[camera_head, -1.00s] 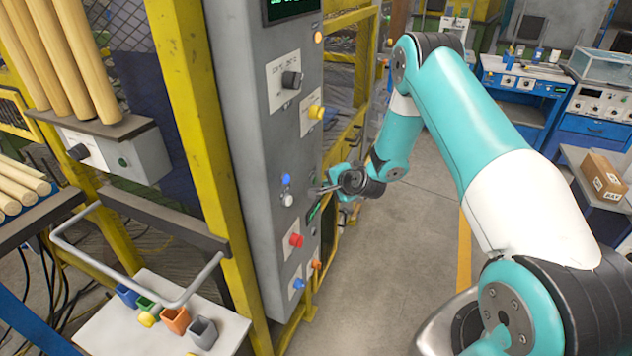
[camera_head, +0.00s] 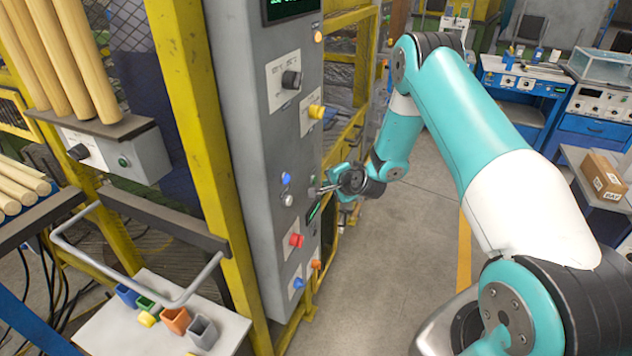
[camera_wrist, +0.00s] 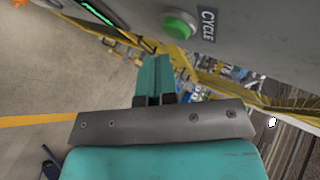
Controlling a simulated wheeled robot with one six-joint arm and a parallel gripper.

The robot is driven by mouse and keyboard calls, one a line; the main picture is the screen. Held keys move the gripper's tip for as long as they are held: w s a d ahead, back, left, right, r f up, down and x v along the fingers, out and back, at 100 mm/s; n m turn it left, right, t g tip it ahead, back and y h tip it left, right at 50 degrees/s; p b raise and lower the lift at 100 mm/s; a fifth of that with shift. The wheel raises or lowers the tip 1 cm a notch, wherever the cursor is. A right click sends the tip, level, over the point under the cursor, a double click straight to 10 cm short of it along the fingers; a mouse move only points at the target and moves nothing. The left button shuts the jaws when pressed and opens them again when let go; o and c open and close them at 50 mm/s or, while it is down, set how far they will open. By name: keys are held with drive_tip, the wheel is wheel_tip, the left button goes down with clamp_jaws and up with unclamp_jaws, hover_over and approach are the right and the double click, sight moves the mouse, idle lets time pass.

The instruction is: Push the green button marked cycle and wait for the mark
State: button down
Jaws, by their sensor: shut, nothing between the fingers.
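The green cycle button (camera_wrist: 181,24) sits in a pale ring on the grey panel, at the top of the wrist view. A dark label (camera_wrist: 208,24) reading CYCLE is just right of it. My gripper (camera_wrist: 153,62) is shut and empty, its teal fingers below and a little left of the button in that view, with a gap between. In the head view my gripper (camera_head: 322,189) is at the right side of the grey control cabinet (camera_head: 240,130), close to its face. The green button cannot be made out there, likely hidden by the gripper.
The cabinet also bears a blue button (camera_head: 286,178), a white button (camera_head: 288,200), a red button (camera_head: 296,240), a yellow knob (camera_head: 316,112) and a black rotary switch (camera_head: 291,80). A yellow frame post (camera_head: 200,120) stands left. Open floor (camera_head: 400,250) lies right.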

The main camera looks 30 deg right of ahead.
drive_tip(key=shift+w+a, duration=0.1)
idle(0.4)
drive_tip(key=shift+w+a, duration=0.2)
drive_tip(key=shift+w, duration=0.1)
drive_tip(key=shift+w+a, duration=0.2)
drive_tip(key=shift+w, duration=0.05)
idle(0.7)
drive_tip(key=shift+s+d, duration=0.1)
idle(0.3)
drive_tip(key=shift+s+d+b, duration=0.35)
drive_tip(key=shift+s+b, duration=0.1)
drive_tip(key=shift+s, duration=0.05)
drive_tip(key=s+d, duration=0.1)
drive_tip(key=s, duration=0.1)
drive_tip(key=s+d+b, duration=0.1)
drive_tip(key=s+d, duration=0.1)
drive_tip(key=shift+b, duration=0.3)
